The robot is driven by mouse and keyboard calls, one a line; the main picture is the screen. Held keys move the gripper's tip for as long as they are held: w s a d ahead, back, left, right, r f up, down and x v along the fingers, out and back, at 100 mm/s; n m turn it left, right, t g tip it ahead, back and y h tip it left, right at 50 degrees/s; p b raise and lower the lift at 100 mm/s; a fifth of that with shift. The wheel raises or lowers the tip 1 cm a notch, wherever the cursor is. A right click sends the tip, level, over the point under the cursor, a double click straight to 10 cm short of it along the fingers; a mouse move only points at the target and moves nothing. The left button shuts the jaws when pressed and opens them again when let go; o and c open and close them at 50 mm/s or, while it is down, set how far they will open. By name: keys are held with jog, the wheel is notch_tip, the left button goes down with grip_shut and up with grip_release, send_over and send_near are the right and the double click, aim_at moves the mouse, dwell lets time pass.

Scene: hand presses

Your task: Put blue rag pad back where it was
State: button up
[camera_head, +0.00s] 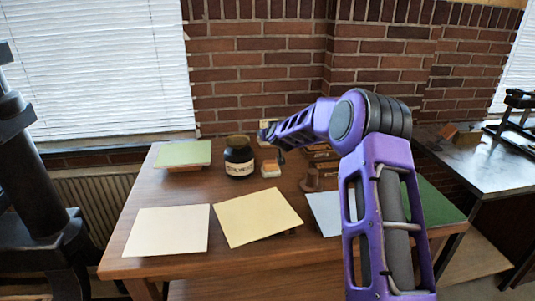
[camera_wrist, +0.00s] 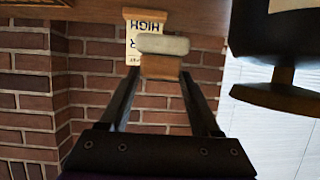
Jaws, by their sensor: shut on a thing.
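A small block with a tan wooden handle and a pale grey-white pad face (camera_head: 270,170) is at the back middle of the table, right of the dark jar. It also shows in the wrist view, with its pale pad (camera_wrist: 163,45) turned toward the tabletop. It looks grey-white rather than clearly blue. My gripper (camera_wrist: 158,76) is shut on its wooden handle, one finger on each side. In the head view the gripper (camera_head: 281,158) is partly hidden by my arm. I cannot tell whether the pad touches the table.
A dark labelled jar (camera_head: 239,160) stands close left of the pad. A box lettered HIGH (camera_wrist: 135,35) is behind it. A green pad (camera_head: 183,154), a cream sheet (camera_head: 167,230) and a yellow sheet (camera_head: 257,215) lie nearby. A brown knobbed tool (camera_head: 310,181) stands to the right.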

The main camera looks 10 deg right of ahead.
notch_tip(320, 180, down, 6)
jog(key=shift+f+b, duration=0.25)
jog(key=shift+b, duration=0.25)
jog(key=shift+f, duration=0.2)
jog(key=o, duration=1.4)
jog(key=shift+c, duration=0.2)
jog(key=shift+r+p, duration=0.1)
jog(key=shift+p, duration=0.3)
jog(key=a+v, duration=0.1)
jog(key=v, duration=1.6)
jog(key=shift+s+d, duration=0.2)
jog(key=shift+d, duration=0.25)
